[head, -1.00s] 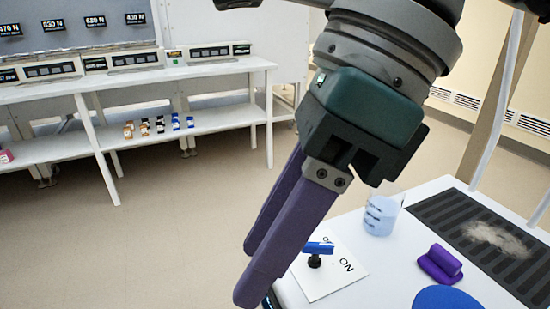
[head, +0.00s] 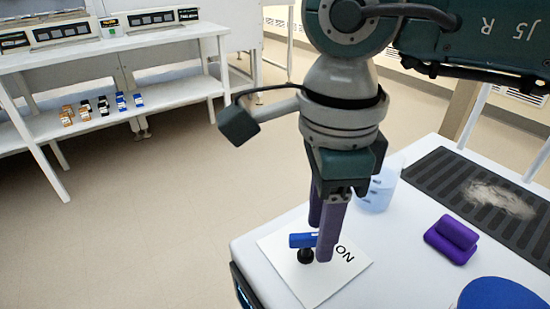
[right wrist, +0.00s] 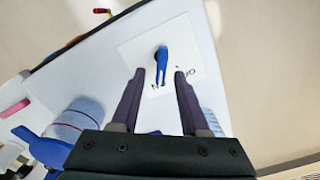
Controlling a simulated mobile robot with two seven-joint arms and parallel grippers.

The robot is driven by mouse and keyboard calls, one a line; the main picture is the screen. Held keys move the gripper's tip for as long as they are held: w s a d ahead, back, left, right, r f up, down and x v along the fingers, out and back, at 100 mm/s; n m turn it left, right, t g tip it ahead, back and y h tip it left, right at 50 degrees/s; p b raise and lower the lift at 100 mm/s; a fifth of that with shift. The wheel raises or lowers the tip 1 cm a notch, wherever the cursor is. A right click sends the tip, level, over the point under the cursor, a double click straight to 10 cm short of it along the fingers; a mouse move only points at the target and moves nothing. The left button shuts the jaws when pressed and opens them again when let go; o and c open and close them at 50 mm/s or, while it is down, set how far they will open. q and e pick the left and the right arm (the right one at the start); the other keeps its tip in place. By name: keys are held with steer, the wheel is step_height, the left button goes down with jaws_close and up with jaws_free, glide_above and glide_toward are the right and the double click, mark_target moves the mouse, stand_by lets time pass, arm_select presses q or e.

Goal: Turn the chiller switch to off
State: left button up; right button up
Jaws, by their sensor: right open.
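The chiller switch is a blue bar handle (head: 301,240) on a short black post, standing on a white plate (head: 325,288) with ON printed on it. The plate lies at the near left corner of the white table. My right gripper (head: 321,242) points down at the switch, open. In the right wrist view the blue handle (right wrist: 161,60) shows between the two purple fingertips (right wrist: 159,73), with a gap on each side. In the head view the nearer finger hides the handle's right end and part of the lettering. My left gripper is out of view.
A beaker of light blue liquid (head: 380,190) stands just behind my right gripper. A purple block (head: 452,238), a blue disc (head: 500,294) and a dark grate (head: 465,180) with pale powder are to the right. A white bench (head: 120,45) stands across the open floor.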

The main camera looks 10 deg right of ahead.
steer(key=shift+f, duration=0.2)
steer(key=shift+c, duration=0.2)
jaws_close()
stand_by(0.4)
